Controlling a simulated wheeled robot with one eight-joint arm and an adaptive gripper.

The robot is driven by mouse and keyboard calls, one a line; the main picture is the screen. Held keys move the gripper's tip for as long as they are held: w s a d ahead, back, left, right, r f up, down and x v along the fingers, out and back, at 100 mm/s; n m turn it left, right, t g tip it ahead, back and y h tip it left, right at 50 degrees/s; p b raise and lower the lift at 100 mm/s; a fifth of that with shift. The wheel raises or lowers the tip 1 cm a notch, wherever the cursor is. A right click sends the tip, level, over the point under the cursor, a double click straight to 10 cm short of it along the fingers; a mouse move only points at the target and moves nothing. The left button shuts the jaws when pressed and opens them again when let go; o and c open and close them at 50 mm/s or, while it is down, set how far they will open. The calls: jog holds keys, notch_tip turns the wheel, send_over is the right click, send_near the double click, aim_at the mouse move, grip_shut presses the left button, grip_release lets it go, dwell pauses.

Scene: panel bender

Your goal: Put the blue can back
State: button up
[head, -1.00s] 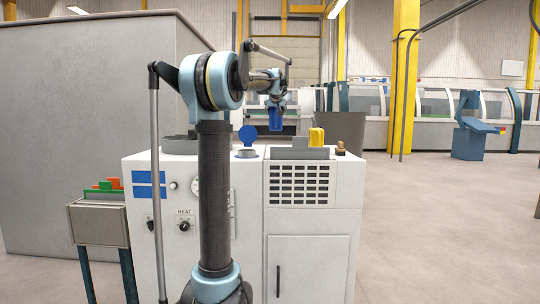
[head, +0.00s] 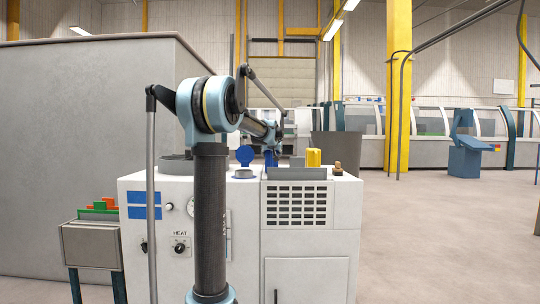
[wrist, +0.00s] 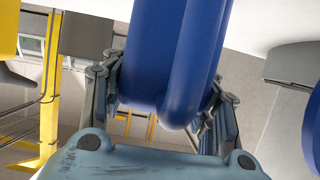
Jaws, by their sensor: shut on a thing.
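The blue can (head: 270,159) is in my gripper, low over the white machine's top, between the round blue lid (head: 245,155) and the yellow can (head: 313,158). In the wrist view the blue can (wrist: 172,55) fills the middle, between the two fingers of my gripper (wrist: 165,85), which is shut on it. In the head view my arm partly covers the gripper. The can's lower end is hard to make out, so I cannot tell whether it touches the top.
The white machine (head: 312,240) carries a grey slotted block (head: 297,173), a small brown knob (head: 337,168) and a blue-rimmed opening (head: 243,173) below the lid. A large grey cabinet (head: 80,120) stands at left. Open floor lies at right.

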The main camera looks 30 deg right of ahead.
jog(key=o, duration=1.4)
jog(key=shift+f, duration=0.1)
jog(key=v, duration=1.2)
